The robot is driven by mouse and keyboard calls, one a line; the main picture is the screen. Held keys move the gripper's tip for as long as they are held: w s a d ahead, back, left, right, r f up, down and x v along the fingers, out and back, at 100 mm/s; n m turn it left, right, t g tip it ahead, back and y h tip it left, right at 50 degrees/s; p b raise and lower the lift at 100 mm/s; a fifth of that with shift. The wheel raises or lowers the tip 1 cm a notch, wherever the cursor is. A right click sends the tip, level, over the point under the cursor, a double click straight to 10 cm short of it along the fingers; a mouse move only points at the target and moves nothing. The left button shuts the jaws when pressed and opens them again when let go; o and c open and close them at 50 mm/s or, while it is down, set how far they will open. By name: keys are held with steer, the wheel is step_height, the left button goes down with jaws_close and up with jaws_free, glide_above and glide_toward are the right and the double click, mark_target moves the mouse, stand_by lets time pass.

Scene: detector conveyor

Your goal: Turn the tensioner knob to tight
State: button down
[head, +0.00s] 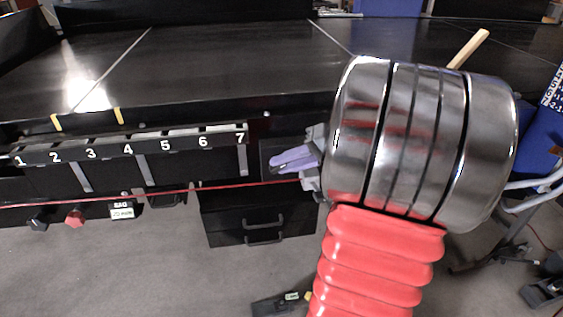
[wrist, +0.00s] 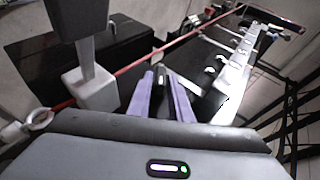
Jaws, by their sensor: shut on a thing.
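My gripper (head: 292,160) has purple fingers and is at the front side of the conveyor, just right of the numbered rail and above the black drawers. In the wrist view, the fingers (wrist: 162,92) are shut on a small dark piece (wrist: 163,76), which appears to be the tensioner knob. The fingers and my wrist hide most of it. Its setting cannot be read. In the head view, my fingers cover the knob against a dark panel (head: 275,148).
The black conveyor belt (head: 220,65) lies behind. A rail (head: 130,150) numbered 1 to 7 runs along its front, with a red cord (head: 150,194) below. Black drawers (head: 260,225) stand under my gripper. A red knob (head: 75,217) is at lower left.

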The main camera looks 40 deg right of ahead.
steer(key=shift+f+t+y, duration=0.15)
steer(key=shift+t+y, duration=0.15)
steer(key=shift+t, duration=0.1)
steer(key=c, duration=1.8)
jaws_free()
steer(key=shift+o, duration=0.2)
steer(key=v, duration=1.3)
steer(key=shift+s+d, duration=0.25)
steer(key=shift+d, duration=0.05)
